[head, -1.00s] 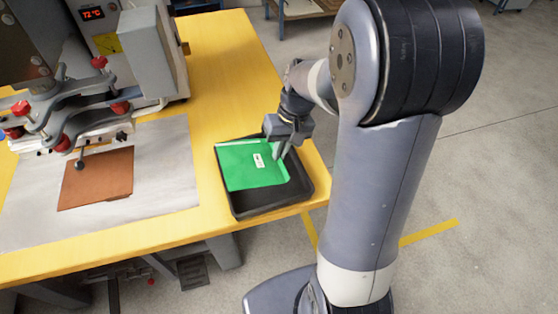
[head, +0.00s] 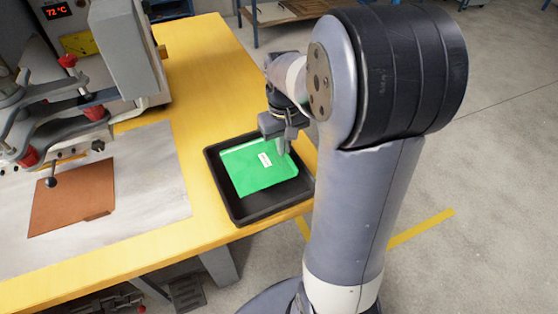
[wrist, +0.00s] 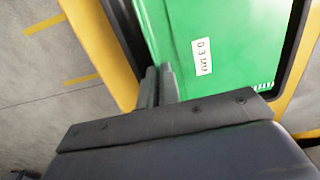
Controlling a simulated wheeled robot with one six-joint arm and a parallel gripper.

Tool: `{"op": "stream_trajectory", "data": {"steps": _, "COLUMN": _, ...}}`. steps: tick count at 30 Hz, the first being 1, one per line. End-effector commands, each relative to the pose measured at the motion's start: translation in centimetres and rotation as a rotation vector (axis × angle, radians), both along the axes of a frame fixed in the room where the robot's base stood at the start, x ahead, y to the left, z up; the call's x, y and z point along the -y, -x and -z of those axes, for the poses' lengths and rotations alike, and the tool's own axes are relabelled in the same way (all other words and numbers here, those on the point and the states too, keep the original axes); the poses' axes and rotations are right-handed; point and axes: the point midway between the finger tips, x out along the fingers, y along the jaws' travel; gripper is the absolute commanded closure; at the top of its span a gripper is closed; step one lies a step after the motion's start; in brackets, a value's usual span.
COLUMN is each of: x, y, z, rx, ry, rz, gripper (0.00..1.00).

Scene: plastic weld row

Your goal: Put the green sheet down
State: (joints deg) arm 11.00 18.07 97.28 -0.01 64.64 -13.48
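The green sheet (head: 258,172) with a small white label lies within the outline of the black tray (head: 228,198) at the table's right end. Its edges show inside the tray rim; whether it rests flat on the tray floor, I cannot tell. My gripper (head: 282,152) is at the sheet's upper right edge. In the wrist view my gripper's fingers (wrist: 160,80) are close together at the turned-up edge of the green sheet (wrist: 215,55), apparently shut on it. The fingertips are partly hidden.
The yellow table (head: 190,65) carries a grey plate (head: 155,180) with a brown sheet (head: 75,197) on it. A press machine (head: 110,50) with red-knobbed clamps stands at the left. Bare table lies between plate and tray. Open floor is at right.

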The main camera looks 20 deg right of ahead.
Motion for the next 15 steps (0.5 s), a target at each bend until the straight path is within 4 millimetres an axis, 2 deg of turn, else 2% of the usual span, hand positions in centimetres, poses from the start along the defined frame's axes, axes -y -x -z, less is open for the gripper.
{"op": "stream_trajectory", "data": {"steps": 7, "x": 0.0, "y": 0.1, "z": 4.1, "rx": -0.003, "ry": -0.002, "rz": 0.000, "gripper": 1.00}}
{"op": "stream_trajectory", "data": {"steps": 10, "x": 0.0, "y": 0.1, "z": 4.8, "rx": -0.002, "ry": -0.001, "rz": 0.000, "gripper": 1.00}}
{"op": "stream_trajectory", "data": {"steps": 15, "x": 0.0, "y": 0.0, "z": 4.8, "rx": 0.000, "ry": -0.001, "rz": 0.000, "gripper": 1.00}}
